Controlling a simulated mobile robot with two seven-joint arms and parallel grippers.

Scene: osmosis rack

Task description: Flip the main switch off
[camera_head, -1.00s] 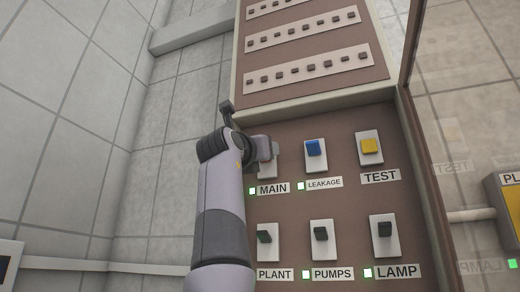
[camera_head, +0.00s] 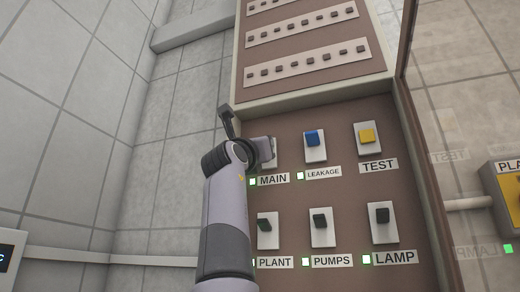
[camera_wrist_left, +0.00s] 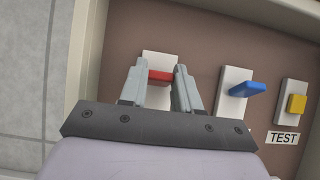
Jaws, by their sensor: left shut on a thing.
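The main switch is a red lever (camera_wrist_left: 159,77) on a white plate (camera_wrist_left: 160,57) in the left wrist view. My left gripper (camera_wrist_left: 158,72) is shut on the red lever, with one finger on each side of it. In the head view my left gripper (camera_head: 262,152) covers most of the main switch above the MAIN label (camera_head: 273,180). The green light (camera_head: 253,182) beside that label is lit. My right gripper is in neither view.
The blue leakage switch (camera_head: 313,140) and yellow test switch (camera_head: 367,138) stand to the right. Dark plant (camera_head: 264,225), pumps (camera_head: 320,221) and lamp (camera_head: 382,215) switches sit below. Rows of small breakers (camera_head: 307,59) are above. A transparent open door (camera_head: 455,130) stands at the right.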

